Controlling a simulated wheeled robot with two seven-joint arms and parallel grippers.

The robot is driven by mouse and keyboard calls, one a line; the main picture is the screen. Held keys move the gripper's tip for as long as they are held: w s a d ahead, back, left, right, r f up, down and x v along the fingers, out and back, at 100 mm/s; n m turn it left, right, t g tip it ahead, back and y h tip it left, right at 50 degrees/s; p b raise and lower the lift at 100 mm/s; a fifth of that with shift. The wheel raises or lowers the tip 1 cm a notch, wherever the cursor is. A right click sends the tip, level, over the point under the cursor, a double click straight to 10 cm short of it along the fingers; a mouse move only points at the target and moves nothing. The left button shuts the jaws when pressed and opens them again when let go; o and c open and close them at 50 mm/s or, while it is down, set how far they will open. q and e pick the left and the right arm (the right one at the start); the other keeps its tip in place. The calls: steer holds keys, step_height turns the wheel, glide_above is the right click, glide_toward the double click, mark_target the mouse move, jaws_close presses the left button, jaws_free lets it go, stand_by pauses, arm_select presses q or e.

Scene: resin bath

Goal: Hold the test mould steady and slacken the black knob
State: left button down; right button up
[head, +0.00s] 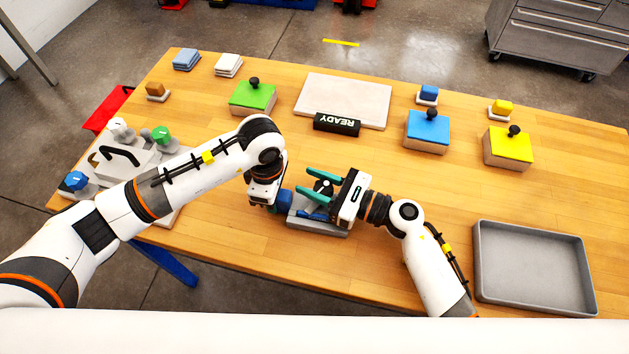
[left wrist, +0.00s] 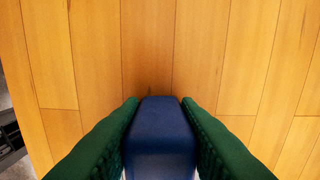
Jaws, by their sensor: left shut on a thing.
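The test mould (head: 318,226) is a grey block with blue parts on the wooden table, in front of my arms. My left gripper (left wrist: 160,128) is shut on its blue handle (left wrist: 160,118), with a green pad against each side. In the head view the handle (head: 285,201) shows at the mould's left end, and the left fingers are mostly hidden. My right gripper (head: 318,185) comes from the right over the mould, its green fingers spread apart. The black knob (head: 323,187) shows between them; I cannot tell whether either finger touches it.
A grey tray (head: 533,304) lies at the right. Green (head: 252,99), blue (head: 427,138) and yellow (head: 507,154) boxes with black knobs stand further back. A black READY sign (head: 337,125) stands before a pale slab (head: 345,92).

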steer(key=c, duration=0.5)
steer(key=shift+g, duration=0.3)
steer(key=n+g, duration=0.2)
steer(key=g, duration=0.1)
steer(key=n+g+y, duration=0.1)
steer(key=n+g, duration=0.1)
steer(key=g, duration=0.1)
steer(key=s+n+g, duration=0.1)
steer(key=n+g, duration=0.1)
steer(key=g, duration=0.1)
steer(key=shift+a, duration=0.1)
steer(key=n+g, duration=0.1)
steer(key=g, duration=0.1)
steer(key=n+g+h, duration=0.1)
steer(key=n+g, duration=0.2)
steer(key=g, duration=0.1)
steer(key=shift+s+n+g+h, duration=0.35)
steer(key=shift+n+g+h, duration=0.05)
steer(key=n+g+h, duration=0.2)
steer(key=s+n+g+h, duration=0.1)
steer(key=n+g+h, duration=0.1)
steer(key=g, duration=0.1)
steer(key=shift+d+h, duration=0.2)
steer(key=shift+h, duration=0.1)
steer(key=shift+n+g, duration=0.3)
steer(key=shift+d+h, duration=0.15)
steer(key=shift+h, duration=0.15)
